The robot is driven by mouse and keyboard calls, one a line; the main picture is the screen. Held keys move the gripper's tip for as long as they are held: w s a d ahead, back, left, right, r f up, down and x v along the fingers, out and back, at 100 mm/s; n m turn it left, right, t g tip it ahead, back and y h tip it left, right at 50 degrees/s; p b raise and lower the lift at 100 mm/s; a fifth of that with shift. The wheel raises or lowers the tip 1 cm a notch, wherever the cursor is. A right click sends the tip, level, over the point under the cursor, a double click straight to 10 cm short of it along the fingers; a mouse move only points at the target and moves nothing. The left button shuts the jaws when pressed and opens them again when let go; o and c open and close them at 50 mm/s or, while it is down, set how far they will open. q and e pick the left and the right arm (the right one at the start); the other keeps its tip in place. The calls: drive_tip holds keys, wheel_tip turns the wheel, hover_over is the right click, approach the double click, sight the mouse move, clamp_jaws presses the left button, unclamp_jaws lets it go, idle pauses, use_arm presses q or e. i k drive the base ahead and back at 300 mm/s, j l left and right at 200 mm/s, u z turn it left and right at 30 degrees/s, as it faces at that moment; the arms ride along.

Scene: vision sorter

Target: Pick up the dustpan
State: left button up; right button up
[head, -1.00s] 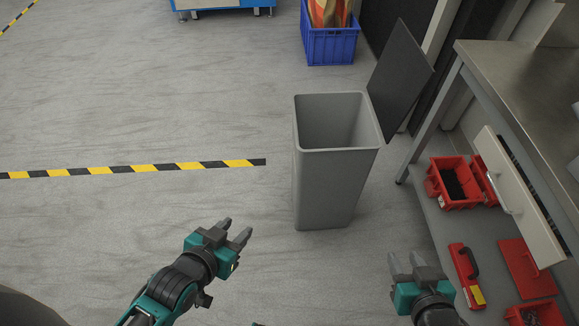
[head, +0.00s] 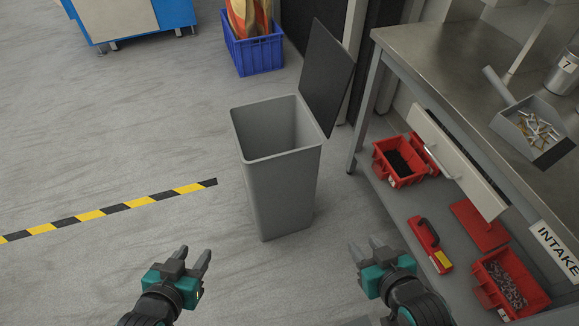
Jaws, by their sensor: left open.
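The dustpan (head: 513,132) appears to be the grey scoop on the metal workbench at the right, with its handle (head: 498,85) pointing up and left. Several small bolts or screws lie in it. My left gripper (head: 194,254) is open and empty above the floor at the lower left. My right gripper (head: 366,247) is open and empty in the lower middle, well left of the dustpan and lower in the picture. Neither gripper touches anything.
A grey bin (head: 282,190) with a raised dark lid (head: 327,75) stands ahead. The workbench (head: 440,60) has an open drawer (head: 450,155). Red boxes (head: 402,178) are on its lower shelf. A blue crate (head: 253,55) stands behind. The floor at left is clear.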

sight(531, 125)
drive_tip(key=z, duration=1.6)
